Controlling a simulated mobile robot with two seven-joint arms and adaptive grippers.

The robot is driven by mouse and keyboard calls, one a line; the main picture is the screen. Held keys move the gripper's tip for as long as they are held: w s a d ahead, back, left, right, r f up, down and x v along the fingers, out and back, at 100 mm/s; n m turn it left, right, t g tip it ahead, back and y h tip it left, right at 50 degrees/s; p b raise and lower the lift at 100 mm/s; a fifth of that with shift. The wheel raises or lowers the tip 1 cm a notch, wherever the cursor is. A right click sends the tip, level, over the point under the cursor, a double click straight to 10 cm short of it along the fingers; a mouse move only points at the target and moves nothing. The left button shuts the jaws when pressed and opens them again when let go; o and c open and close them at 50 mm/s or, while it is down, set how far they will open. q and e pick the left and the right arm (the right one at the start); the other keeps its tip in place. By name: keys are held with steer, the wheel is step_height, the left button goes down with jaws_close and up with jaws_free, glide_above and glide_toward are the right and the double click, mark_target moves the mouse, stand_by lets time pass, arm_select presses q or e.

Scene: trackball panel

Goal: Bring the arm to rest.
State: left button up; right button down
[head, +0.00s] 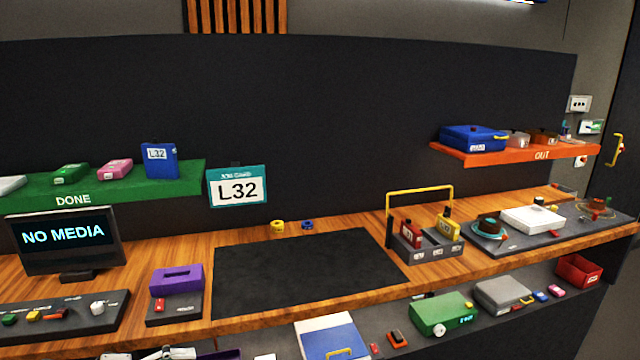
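My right arm and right gripper are not in view.
A wooden counter (350,302) carries a black mat (305,272), a monitor (68,240) reading "NO MEDIA", a control panel (70,312), a purple box (177,279) and a yellow-handled caddy (428,246). Green DONE (120,196) and orange OUT (500,155) shelves sit above. The mat is clear.

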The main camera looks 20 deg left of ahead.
arm_select(q)
steer(key=s+d+f+n+y, duration=0.4)
steer(key=s+d+f+n, duration=0.2)
steer(key=d+n, duration=0.5)
steer(key=s+d+f+n+t+y, duration=0.1)
steer(key=s+d+f+n+y, duration=0.3)
steer(key=d+f+n, duration=0.7)
steer(key=shift+s+n, duration=0.7)
steer(key=shift+s, duration=0.4)
